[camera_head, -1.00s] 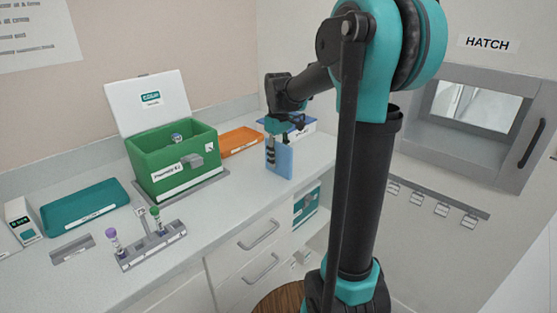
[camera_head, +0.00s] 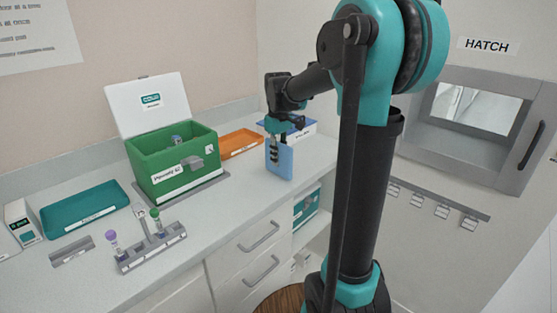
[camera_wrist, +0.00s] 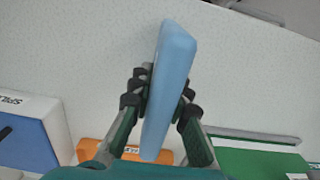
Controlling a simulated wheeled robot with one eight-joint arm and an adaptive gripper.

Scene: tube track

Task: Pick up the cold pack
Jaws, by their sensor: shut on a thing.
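The cold pack (camera_head: 286,162) is a flat light-blue slab. My gripper (camera_head: 272,152) is shut on it and holds it upright over the right part of the counter. In the wrist view the cold pack (camera_wrist: 170,85) stands between the two fingers of my gripper (camera_wrist: 160,100), which press on its two broad faces. In the head view the fingers hide part of the pack's left side. It looks clear of the counter, though the gap under it is hard to judge.
An open green box (camera_head: 172,165) with a white lid stands left of my gripper. An orange tray (camera_head: 240,143) and a blue-and-white box (camera_head: 300,132) are behind. A tube rack (camera_head: 152,248) and teal tray (camera_head: 85,207) are farther left. A hatch (camera_head: 470,125) is at right.

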